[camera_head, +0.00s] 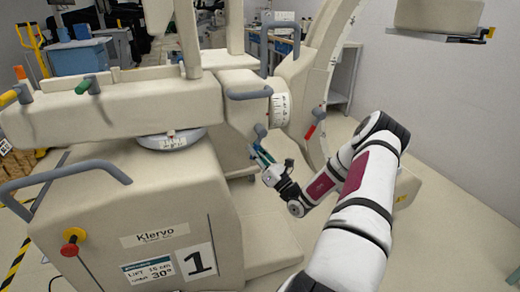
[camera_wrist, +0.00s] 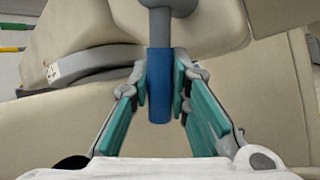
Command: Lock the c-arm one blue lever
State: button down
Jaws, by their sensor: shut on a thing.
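The c-arm one (camera_head: 150,215) is a large beige machine with a "1" label on its base. Its blue lever (camera_wrist: 159,85) hangs from a grey pivot in the wrist view, with its blue grip pointing down. In the head view the lever (camera_head: 260,131) shows just above my gripper, partly hidden. My gripper (camera_wrist: 160,88) has its teal-lined fingers closed on both sides of the blue grip. In the head view my gripper (camera_head: 262,158) reaches in from the right, below the round dial joint.
A red lever (camera_head: 310,131) sits to the right on the curved arm. A red knob (camera_head: 70,249) is on the base. A grey handle (camera_head: 250,94) lies above my gripper. Floor at the right is clear.

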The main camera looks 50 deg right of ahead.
jog(key=shift+w+a+r+m+t+h+p, duration=0.15)
jog(key=shift+a+m+h+p, duration=0.1)
jog(key=shift+m+h, duration=0.4)
jog(key=shift+w+a+r+m+t+h+p, duration=0.2)
jog(key=shift+m+h, duration=0.25)
jog(key=shift+m, duration=0.4)
jog(key=shift+a+f, duration=0.1)
jog(key=c, duration=1.8)
grip_release()
jog(key=shift+s, duration=0.1)
jog(key=v, duration=1.2)
